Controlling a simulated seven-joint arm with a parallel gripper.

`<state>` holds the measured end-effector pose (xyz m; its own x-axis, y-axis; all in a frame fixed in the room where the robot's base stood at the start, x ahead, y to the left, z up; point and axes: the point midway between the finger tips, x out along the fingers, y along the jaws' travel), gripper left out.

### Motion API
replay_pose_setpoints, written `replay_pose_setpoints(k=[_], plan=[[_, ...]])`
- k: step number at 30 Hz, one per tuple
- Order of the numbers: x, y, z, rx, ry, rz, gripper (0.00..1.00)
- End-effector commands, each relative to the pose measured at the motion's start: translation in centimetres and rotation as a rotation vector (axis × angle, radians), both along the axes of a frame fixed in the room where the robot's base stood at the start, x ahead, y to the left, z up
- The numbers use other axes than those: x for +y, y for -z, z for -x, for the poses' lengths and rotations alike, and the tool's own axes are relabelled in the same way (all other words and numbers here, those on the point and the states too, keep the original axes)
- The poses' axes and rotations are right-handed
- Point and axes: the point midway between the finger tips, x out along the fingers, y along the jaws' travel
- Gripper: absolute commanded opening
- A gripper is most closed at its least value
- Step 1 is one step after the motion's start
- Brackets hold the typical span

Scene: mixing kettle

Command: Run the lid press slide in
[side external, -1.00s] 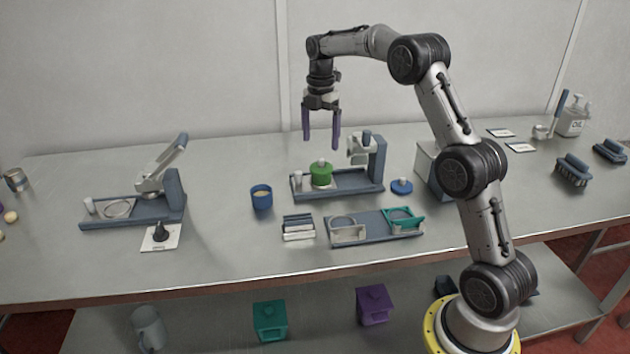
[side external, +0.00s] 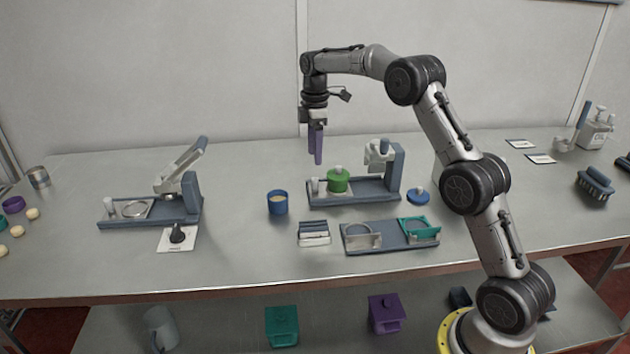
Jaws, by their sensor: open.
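The middle press (side external: 396,172) has a blue base and column and a white head at its right end. On its rail sits a pale slide with a green lidded pot (side external: 338,182), left of the head and clear of it. A white upright knob (side external: 315,185) stands at the slide's left end. My gripper (side external: 318,160) points down with purple fingers, above the knob and left of the pot, touching neither. It is open and empty; its fingers overlap from this side. A second press (side external: 190,195) at left has a raised lever and an empty ring.
A blue cup (side external: 278,203) stands left of the middle press and a blue lid (side external: 418,196) lies right of it. Free table lies between the cup and left press.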

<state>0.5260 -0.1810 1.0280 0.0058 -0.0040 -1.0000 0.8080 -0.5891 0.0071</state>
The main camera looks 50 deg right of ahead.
Motion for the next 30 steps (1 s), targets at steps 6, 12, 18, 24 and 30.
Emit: replay_pose_setpoints(k=[6,12,18,24,30], plan=[[0.0,4.6,0.1,0.006,0.000,-0.002,0.58],[0.0,7.7,0.0,0.003,-0.001,-0.001,0.58],[0.0,9.3,0.0,0.002,-0.001,0.000,0.58],[-0.1,9.6,0.0,0.001,-0.001,-0.001,0.58],[-0.1,9.5,0.0,0.001,-0.001,-0.001,0.46]])
